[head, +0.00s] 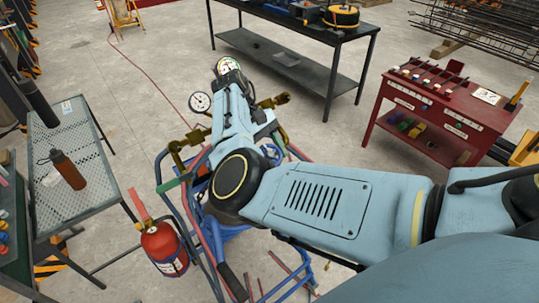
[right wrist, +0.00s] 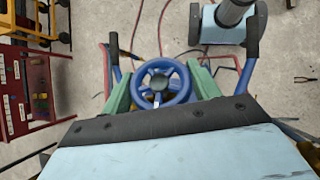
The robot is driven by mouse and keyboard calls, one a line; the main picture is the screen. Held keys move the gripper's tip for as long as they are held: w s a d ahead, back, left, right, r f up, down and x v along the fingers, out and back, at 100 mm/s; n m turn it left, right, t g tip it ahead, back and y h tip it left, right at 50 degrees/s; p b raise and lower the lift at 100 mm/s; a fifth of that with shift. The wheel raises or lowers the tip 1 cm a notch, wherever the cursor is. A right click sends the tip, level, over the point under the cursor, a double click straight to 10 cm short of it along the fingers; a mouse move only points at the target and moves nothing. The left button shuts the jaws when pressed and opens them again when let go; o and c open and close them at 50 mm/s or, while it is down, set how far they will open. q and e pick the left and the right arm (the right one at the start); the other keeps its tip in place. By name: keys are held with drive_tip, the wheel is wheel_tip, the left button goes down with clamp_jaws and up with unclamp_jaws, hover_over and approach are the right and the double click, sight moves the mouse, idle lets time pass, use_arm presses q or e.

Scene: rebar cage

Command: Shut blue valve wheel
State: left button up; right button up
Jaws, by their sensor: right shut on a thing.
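The blue valve wheel (right wrist: 162,84) shows in the right wrist view, with a dark hub and spokes. My right gripper (right wrist: 163,77) has its green fingers on either side of the wheel and is shut on it. In the head view my right arm reaches in from the right and hides the wheel and the gripping point. Two round gauges, a left one (head: 200,102) and an upper one (head: 228,65), and brass pipe fittings (head: 190,144) show beside the arm. My left gripper is in neither view.
A red fire extinguisher (head: 163,247) stands beside the blue cart frame. A mesh table (head: 75,118) with a brown bottle (head: 67,169) is at left. A dark workbench (head: 290,70) is behind, and a red tool stand (head: 424,120) is at right. Open floor lies between them.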

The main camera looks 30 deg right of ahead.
drive_tip(key=shift+s+f, duration=0.1)
drive_tip(key=o, duration=1)
drive_tip(key=shift+c, duration=0.2)
drive_tip(key=v, duration=1.3)
drive_tip(key=shift+r, duration=0.2)
